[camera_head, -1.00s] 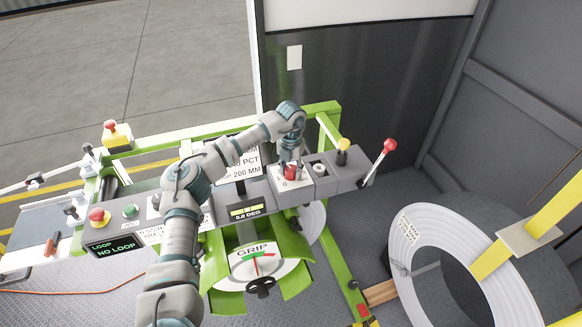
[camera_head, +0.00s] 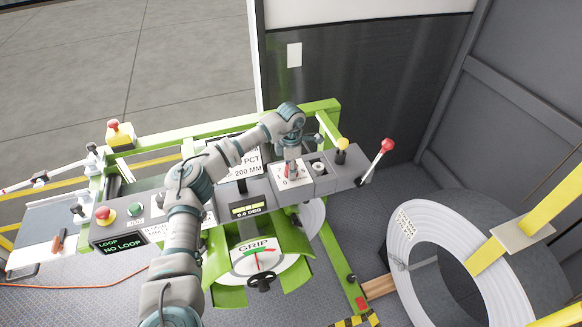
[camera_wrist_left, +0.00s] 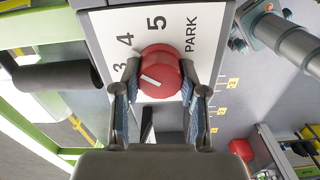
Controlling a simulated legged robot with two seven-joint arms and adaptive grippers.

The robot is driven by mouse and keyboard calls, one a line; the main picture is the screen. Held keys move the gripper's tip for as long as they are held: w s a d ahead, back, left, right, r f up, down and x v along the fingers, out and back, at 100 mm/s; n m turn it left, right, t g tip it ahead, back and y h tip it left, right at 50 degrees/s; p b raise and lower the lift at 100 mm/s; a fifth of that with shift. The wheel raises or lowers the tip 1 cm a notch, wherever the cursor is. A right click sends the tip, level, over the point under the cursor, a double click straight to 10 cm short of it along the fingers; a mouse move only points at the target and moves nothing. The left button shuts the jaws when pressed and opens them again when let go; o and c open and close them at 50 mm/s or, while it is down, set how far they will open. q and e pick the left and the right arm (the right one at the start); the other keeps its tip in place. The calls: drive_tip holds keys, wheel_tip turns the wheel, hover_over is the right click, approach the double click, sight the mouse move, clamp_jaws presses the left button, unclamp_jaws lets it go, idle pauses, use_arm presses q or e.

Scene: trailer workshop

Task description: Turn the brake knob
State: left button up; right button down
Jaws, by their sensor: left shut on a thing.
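The red brake knob (camera_head: 290,170) sits on a white dial plate (camera_head: 282,181) on the grey console. In the left wrist view the knob (camera_wrist_left: 158,70) is round, with a white pointer line on its face. The numbers 3, 4 and 5 and the word PARK are printed around it on the plate (camera_wrist_left: 112,25). My left gripper (camera_head: 291,157) reaches down over the knob. In the left wrist view its fingers (camera_wrist_left: 159,82) are shut on the knob's two sides. My right gripper is not in view.
Right of the knob are a round grey fitting (camera_head: 319,168), a yellow-topped control (camera_head: 342,147) and a red-balled lever (camera_head: 387,147). A GRIP gauge (camera_head: 258,257) is below. A white coil (camera_head: 405,240) stands at the right.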

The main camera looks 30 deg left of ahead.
use_arm(q)
drive_tip(key=m, duration=0.4)
drive_tip(key=shift+w+r+m+p, duration=0.1)
drive_tip(key=shift+r+m+p, duration=0.05)
drive_tip(key=shift+m+p, duration=0.15)
drive_tip(key=m, duration=0.5)
drive_tip(key=shift+w+a, duration=0.1)
drive_tip(key=m, duration=0.5)
drive_tip(key=shift+r+m, duration=0.1)
drive_tip(key=shift+m, duration=0.3)
drive_tip(key=m, duration=0.4)
drive_tip(key=shift+w, duration=0.1)
drive_tip(key=shift+m, duration=0.3)
drive_tip(key=o, duration=0.9)
drive_tip(key=shift+o, duration=1.2)
drive_tip(key=shift+f, duration=0.2)
